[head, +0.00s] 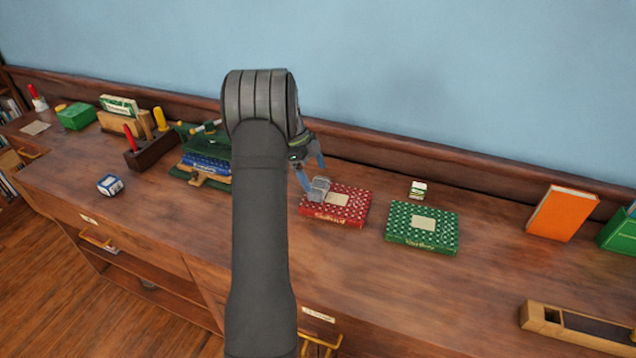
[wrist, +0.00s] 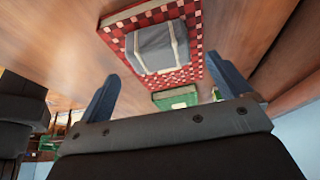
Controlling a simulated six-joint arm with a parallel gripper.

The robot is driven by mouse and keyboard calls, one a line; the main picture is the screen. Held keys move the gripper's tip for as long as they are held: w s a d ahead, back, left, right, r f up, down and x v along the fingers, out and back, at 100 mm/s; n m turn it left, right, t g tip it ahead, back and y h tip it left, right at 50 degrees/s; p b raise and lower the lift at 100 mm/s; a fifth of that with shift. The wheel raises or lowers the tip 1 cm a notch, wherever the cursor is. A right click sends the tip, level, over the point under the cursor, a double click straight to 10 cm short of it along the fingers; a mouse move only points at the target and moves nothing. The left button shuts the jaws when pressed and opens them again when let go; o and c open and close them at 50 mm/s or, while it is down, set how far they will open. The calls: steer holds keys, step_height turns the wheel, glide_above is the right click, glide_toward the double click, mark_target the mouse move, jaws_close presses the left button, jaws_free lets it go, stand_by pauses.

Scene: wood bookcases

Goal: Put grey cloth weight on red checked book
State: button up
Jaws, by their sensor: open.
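The grey cloth weight (head: 319,188) rests on the left part of the red checked book (head: 345,204), which lies flat on the wooden bookcase top. In the wrist view the weight (wrist: 156,48), grey with pale bands, sits on the red and white checked cover (wrist: 187,74). My gripper (head: 312,172) is open just above and beside the weight. My arm hides part of the bookcase top to the left of the book.
A green checked book (head: 422,228) lies to the right, with a small green and white block (head: 418,190) behind it. An orange book (head: 562,213) leans on the back ledge. The front middle is clear.

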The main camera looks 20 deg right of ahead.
mark_target(319, 183)
steer(key=v, duration=0.7)
steer(key=x, duration=1.2)
steer(key=shift+f, duration=0.1)
step_height(319, 183, up, 3)
steer(key=shift+f, duration=0.2)
steer(key=shift+r, duration=0.65)
